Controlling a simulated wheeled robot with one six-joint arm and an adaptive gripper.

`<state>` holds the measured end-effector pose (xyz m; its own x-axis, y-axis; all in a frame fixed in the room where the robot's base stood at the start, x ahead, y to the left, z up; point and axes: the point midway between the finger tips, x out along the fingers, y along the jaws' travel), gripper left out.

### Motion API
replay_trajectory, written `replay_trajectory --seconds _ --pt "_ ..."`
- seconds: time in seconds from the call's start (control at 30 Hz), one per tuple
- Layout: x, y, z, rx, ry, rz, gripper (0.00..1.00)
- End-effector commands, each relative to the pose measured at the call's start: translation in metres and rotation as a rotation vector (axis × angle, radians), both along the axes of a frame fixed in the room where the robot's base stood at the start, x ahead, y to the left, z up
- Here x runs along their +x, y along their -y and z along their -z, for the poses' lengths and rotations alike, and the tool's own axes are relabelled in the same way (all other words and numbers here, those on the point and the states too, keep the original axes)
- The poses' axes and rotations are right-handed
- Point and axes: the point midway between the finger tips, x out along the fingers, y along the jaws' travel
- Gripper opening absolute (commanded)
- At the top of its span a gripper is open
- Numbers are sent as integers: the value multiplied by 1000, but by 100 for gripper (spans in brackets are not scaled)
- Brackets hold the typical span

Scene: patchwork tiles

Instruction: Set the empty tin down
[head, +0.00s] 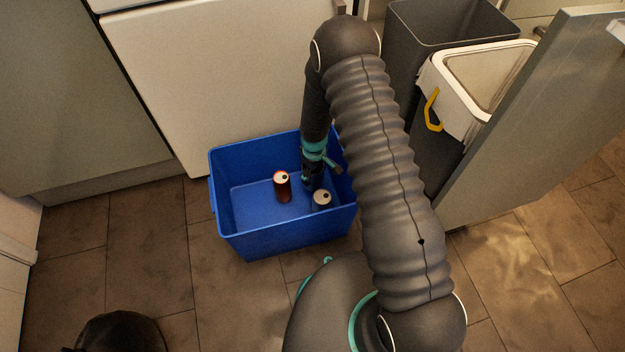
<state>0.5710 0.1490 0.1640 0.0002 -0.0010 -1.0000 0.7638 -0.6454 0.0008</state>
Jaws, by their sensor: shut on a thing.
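My gripper (313,183) reaches down into a blue crate (290,240) on the floor. It is shut on a grey tin (322,201) with a pale top, inside the crate's right part. The arm hides part of the crate's right side. I cannot tell whether the grey tin touches the crate's bottom. A dark red tin (283,188) with a pale top stands in the crate, left of my gripper and apart from it.
A white cabinet front (210,80) stands behind the crate. At the upper right are a grey bin (410,20), a lined bin (440,150) with a yellow handle and an open grey door (540,110). A dark rounded object (118,332) is at the lower left. Tiled floor left of the crate is clear.

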Motion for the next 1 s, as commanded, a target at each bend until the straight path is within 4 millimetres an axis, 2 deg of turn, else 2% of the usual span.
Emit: replay_trajectory --seconds 0.3,0.67,0.7,0.8,1.0 --pt "0 0 35 -1 -1 0 14" --pt "0 0 40 0 0 0 14" --pt "0 0 39 0 0 0 79" --pt "0 0 39 0 0 0 99" --pt "0 0 38 0 0 0 99"
